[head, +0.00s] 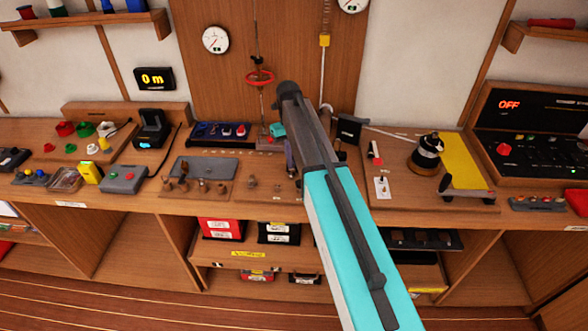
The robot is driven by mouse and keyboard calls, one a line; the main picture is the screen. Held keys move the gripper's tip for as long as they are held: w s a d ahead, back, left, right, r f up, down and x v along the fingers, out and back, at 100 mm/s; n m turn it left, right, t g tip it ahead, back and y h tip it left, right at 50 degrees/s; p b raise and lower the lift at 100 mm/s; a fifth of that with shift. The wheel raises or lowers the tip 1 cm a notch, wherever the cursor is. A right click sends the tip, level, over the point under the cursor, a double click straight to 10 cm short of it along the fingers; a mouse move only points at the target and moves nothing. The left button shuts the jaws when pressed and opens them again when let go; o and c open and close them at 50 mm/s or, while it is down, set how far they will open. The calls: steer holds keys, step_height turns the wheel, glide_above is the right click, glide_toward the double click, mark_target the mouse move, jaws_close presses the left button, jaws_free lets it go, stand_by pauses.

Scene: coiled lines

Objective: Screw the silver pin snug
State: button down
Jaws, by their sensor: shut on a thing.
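My arm reaches from the bottom right up over the middle of the bench and hides much of the work spot. A small part of my gripper (290,156) shows at the arm's left edge, low over the bench. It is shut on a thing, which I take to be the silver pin. The pin itself and the fingertips are hidden or too small to make out. A wooden board (238,192) with small upright fittings (252,182) lies just left of the gripper.
Several pegs stand in a row (203,185) before a grey plate (205,167). A red handwheel (259,77) hangs behind. A dark winch drum (428,150) stands at right, beside a yellow sheet (458,160). The bench is crowded; open shelves with bins (221,229) lie below.

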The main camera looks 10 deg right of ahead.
steer(key=shift+w, duration=0.15)
steer(key=c, duration=1.9)
jaws_free()
steer(key=shift+c, duration=0.2)
steer(key=o, duration=0.6)
steer(key=shift+c, duration=0.2)
steer(key=shift+d+r+p, duration=0.15)
steer(key=shift+r+p, duration=1.1)
steer(key=shift+r, duration=1.3)
